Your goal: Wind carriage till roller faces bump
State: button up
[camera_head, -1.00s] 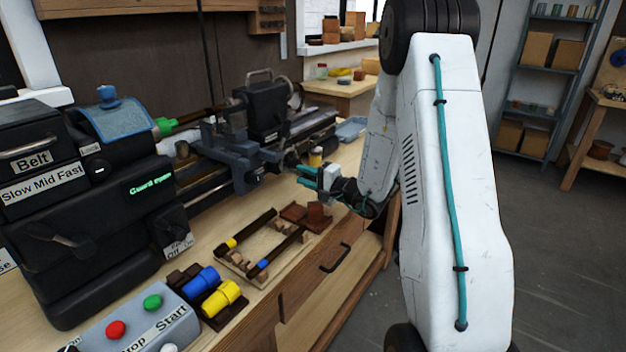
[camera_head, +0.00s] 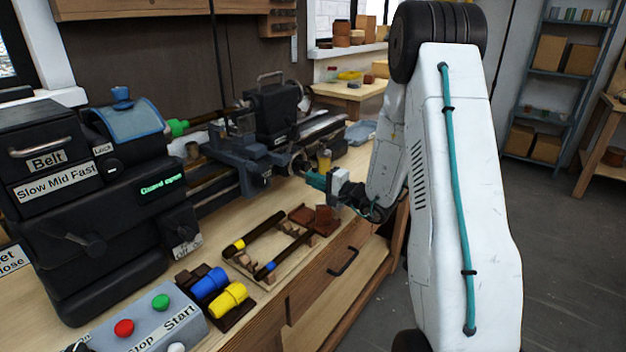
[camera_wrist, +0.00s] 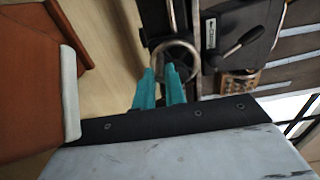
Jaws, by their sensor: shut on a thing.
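The lathe carriage (camera_head: 243,158) sits on the bed in the middle of the head view. Its round metal handwheel (camera_wrist: 199,60) shows in the wrist view as a ring in front of the dark carriage. My gripper (camera_head: 309,179) reaches in from the right at the carriage's front. In the wrist view my teal fingers (camera_wrist: 163,76) are shut on the handwheel at its near lower rim. The exact grip is partly hidden by the fingers. I cannot make out the roller or the bump clearly.
The black headstock (camera_head: 100,215) stands at left, its display lit green. A grey button box (camera_head: 150,325) is in front. A wooden tray (camera_head: 262,252) and blue and yellow cylinders (camera_head: 228,299) lie on the bench. The tailstock (camera_head: 275,112) is behind the carriage.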

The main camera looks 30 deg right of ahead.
jog(key=shift+w+d+f, duration=0.15)
jog(key=shift+d+f, duration=0.35)
jog(key=shift+w+d+f, duration=0.15)
jog(key=shift+d, duration=0.35)
jog(key=shift+w+d, duration=0.2)
jog(key=shift+d, duration=0.45)
jog(key=shift+w+d+r, duration=0.2)
jog(key=shift+d+r, duration=0.05)
jog(key=shift+d, duration=0.1)
jog(key=o, duration=0.6)
jog(key=shift+v, duration=3.45)
jog(key=shift+r, duration=0.1)
